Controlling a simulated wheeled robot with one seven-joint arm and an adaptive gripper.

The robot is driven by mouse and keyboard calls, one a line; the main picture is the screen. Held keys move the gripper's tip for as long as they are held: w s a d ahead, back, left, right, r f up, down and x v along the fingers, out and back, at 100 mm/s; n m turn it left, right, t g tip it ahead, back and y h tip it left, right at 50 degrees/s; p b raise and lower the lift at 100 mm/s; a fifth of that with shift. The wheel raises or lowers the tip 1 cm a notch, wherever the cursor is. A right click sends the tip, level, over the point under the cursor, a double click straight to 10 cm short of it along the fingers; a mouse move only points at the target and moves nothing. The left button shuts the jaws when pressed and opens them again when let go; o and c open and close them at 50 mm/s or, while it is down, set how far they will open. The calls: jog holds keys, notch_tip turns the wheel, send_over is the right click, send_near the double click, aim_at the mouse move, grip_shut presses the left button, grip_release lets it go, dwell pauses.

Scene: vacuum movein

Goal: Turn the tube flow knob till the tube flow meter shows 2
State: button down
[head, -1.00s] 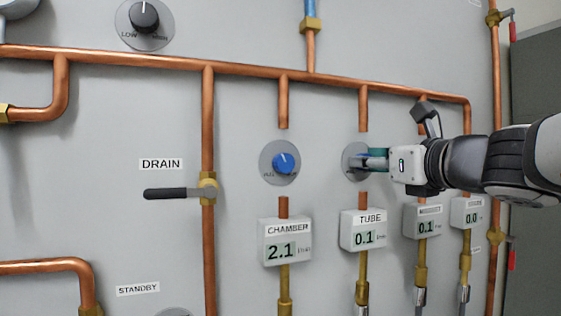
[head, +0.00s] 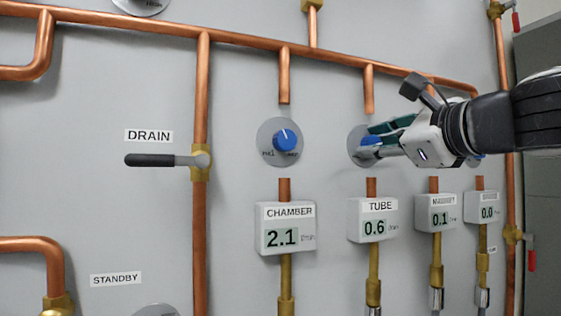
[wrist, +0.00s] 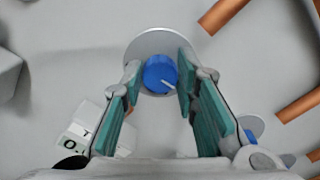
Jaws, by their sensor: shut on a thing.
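The tube flow knob is a blue dial on a round grey plate (head: 357,150), partly hidden by my gripper in the head view. In the wrist view the blue knob (wrist: 160,74) with its white pointer line sits between my two fingers. My gripper (head: 376,146) reaches in from the right and is shut on the knob, its teal finger pads on either side. The tube flow meter (head: 373,219), just below the knob, reads 0.6.
The chamber knob (head: 286,140) is to the left, above its meter (head: 285,229) reading 2.1. The magnet meter (head: 440,213) reads 0.1 and another meter at the right reads 0.0. A copper pipe (head: 250,43) runs above. The drain lever (head: 155,160) is at left.

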jog(key=n+b, duration=0.5)
jog(key=shift+f+n, duration=0.2)
jog(key=shift+n, duration=0.1)
jog(key=shift+a+n+b, duration=0.1)
jog(key=shift+n+b, duration=1.75)
jog(key=shift+n, duration=0.45)
jog(key=c, duration=1.2)
grip_release()
jog(key=shift+c, duration=0.2)
jog(key=shift+r, duration=0.1)
jog(key=v, duration=1.2)
